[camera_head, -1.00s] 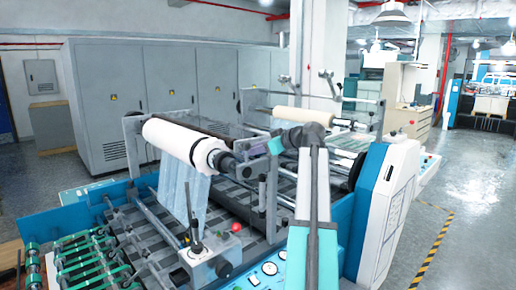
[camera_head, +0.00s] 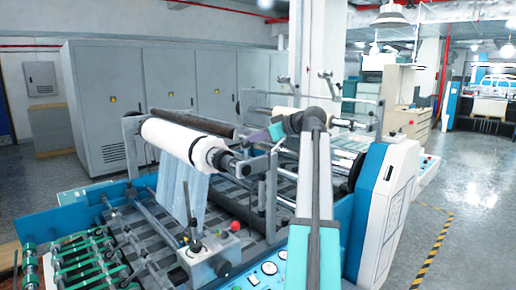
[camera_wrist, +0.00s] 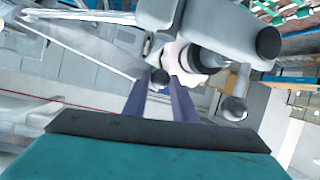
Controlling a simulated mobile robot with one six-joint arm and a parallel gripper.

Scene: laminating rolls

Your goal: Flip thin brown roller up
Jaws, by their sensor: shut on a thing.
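The thin brown roller (camera_head: 192,122) shows in the head view as a dark bar behind the thick white roll (camera_head: 180,142), its near end towards my gripper. My gripper (camera_head: 258,138) is at the right of that near end, with its fingers small and partly hidden. In the wrist view the two purple fingers (camera_wrist: 160,88) are closed around a small dark round end (camera_wrist: 159,76), which looks like the roller's shaft end. The body of the brown roller is not clear in the wrist view.
The laminating machine's frame and blue side panel (camera_head: 378,205) surround the rolls. A control box with a red button (camera_head: 235,226) stands in front. A second cream roll (camera_head: 300,116) lies behind my arm. The floor at the right is open.

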